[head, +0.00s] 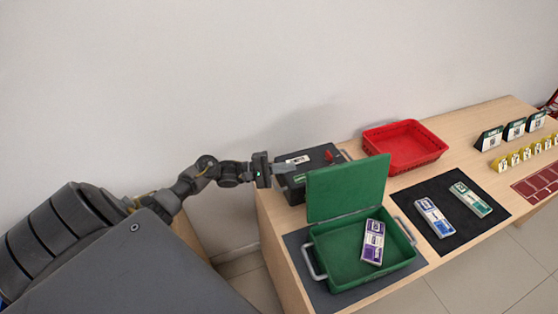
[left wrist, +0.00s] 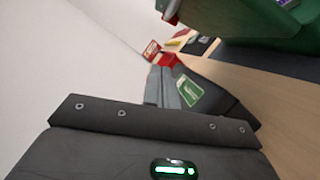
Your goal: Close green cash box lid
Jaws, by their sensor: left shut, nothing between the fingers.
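The green cash box (head: 328,262) sits on a dark mat on the counter. Its lid (head: 348,187) stands open, raised upright along the back edge. A purple-and-white pack (head: 373,243) lies inside the box. My left gripper (head: 286,168) is shut and empty, to the left of the raised lid and apart from it, over the near left part of a black box. In the left wrist view, part of the green cash box (left wrist: 235,22) shows at the upper right. My right gripper is not in view.
A red basket (head: 432,151) stands behind right. A black mat (head: 437,239) holds a blue pack (head: 434,217) and a green pack (head: 470,199). Signs and yellow markers stand far right.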

